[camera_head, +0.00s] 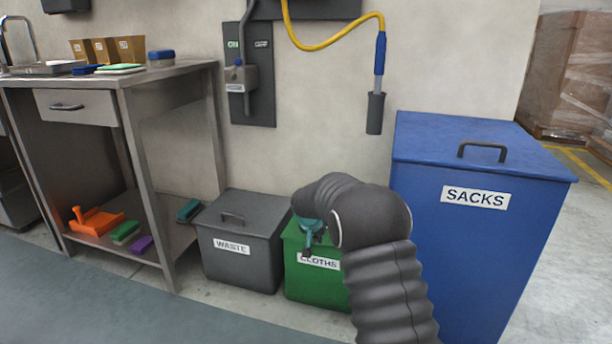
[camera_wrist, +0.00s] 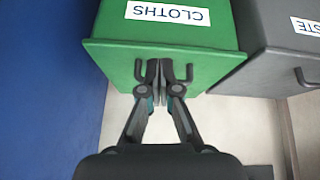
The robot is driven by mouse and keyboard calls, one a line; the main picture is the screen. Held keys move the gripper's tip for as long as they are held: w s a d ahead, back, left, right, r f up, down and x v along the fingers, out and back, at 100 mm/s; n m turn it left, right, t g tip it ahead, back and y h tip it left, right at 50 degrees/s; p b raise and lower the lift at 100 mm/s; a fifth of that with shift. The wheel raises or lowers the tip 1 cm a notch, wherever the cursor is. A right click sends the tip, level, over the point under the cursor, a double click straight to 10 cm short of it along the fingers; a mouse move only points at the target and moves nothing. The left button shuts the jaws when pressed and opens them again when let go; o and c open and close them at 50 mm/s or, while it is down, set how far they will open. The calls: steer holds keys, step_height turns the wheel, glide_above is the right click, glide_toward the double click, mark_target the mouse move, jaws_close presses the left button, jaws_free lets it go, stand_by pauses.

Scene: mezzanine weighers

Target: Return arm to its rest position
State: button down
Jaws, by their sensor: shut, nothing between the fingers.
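My gripper (camera_head: 308,246) is at the end of my dark ribbed arm, in front of the green bin marked CLOTHS (camera_head: 314,282) in the head view. In the wrist view my gripper (camera_wrist: 161,72) has its two fingers together with nothing between them. The fingers overlap the green CLOTHS bin (camera_wrist: 200,35) in that view; I cannot tell whether they touch it. My arm hides the right part of this bin in the head view.
A grey WASTE bin (camera_head: 240,262) stands left of the green bin, and a large blue SACKS bin (camera_head: 470,230) stands to the right. A metal table (camera_head: 170,76) with a lower shelf is at the left. A yellow hose (camera_head: 330,46) hangs on the wall above. Floor shows at the front left.

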steer(key=s+d+f+n+g, duration=0.1)
steer(key=s+d+n+g, duration=0.15)
steer(key=s, duration=1.05)
steer(key=s+d+r+p, duration=0.2)
steer(key=s+r, duration=0.7)
steer(key=s, duration=0.3)
steer(key=s+d+r+t+y+p, duration=0.1)
steer(key=s+d+r+p, duration=0.2)
steer(key=s+r, duration=0.6)
steer(key=s+d+r+t+y+p, duration=0.1)
steer(key=s+d+r+p, duration=0.1)
steer(key=s+r, duration=0.7)
steer(key=shift+s+d+p, duration=0.35)
steer(key=shift+s+d, duration=0.15)
steer(key=shift+s, duration=3.1)
steer(key=shift+t, duration=0.25)
